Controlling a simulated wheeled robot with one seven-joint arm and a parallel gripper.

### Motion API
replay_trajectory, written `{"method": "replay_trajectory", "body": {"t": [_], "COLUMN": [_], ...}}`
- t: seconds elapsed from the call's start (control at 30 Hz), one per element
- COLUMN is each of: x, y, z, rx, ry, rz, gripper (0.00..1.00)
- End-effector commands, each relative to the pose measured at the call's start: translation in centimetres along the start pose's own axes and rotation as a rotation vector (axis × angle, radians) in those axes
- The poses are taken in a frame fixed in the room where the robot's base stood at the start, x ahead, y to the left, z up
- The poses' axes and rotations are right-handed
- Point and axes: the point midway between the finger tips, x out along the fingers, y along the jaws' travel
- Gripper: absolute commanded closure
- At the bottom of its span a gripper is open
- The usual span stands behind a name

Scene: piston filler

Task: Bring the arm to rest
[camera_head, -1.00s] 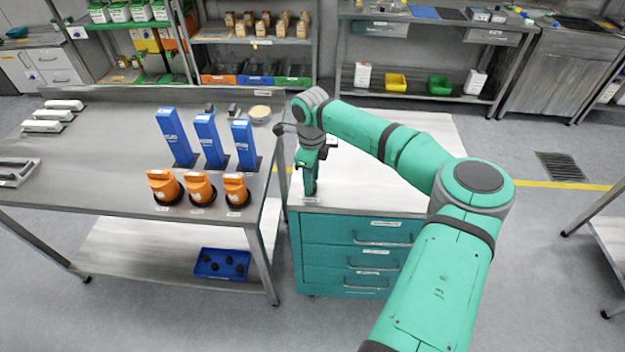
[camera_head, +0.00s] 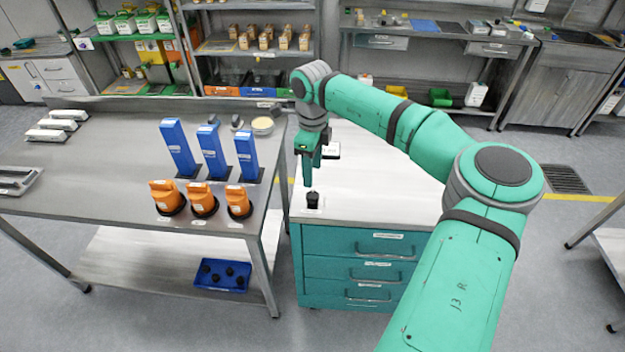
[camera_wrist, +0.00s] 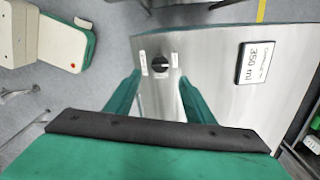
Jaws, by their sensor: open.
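My gripper (camera_head: 308,172) points down above the front left part of the teal drawer cabinet's top (camera_head: 375,185). In the wrist view my gripper (camera_wrist: 160,92) shows its two green fingers spread apart, with nothing between them. A small black round part (camera_head: 312,199) stands on the cabinet top just below the fingertips, apart from them. This black part also shows in the wrist view (camera_wrist: 160,65), beyond the fingers, between two small white labels. My arm reaches in from the lower right, bent at the elbow.
A black-framed sign (camera_wrist: 256,63) reading 350 ml lies on the cabinet top. The steel table (camera_head: 100,160) at left holds blue upright blocks (camera_head: 212,152), orange-topped parts (camera_head: 202,199) and white devices (camera_head: 58,124). A blue bin (camera_head: 222,274) sits on its lower shelf. Shelves stand behind.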

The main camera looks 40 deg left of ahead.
Motion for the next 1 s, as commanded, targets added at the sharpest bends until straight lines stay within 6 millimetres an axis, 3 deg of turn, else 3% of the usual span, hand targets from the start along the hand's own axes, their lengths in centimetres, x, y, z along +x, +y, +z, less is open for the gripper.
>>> {"method": "replay_trajectory", "body": {"t": [0.2,0.77,0.87,1.0], "x": [-1.4,-1.3,-0.5,1.7], "y": [0.0,0.2,1.1,4.3], "z": [0.1,0.6,1.6,5.4], "rx": [-0.001,-0.008,-0.013,-0.029], "ry": [0.000,-0.003,-0.037,-0.167], "rz": [-0.001,0.002,0.026,0.115], "gripper": [0.51,0.51,0.51,0.51]}}
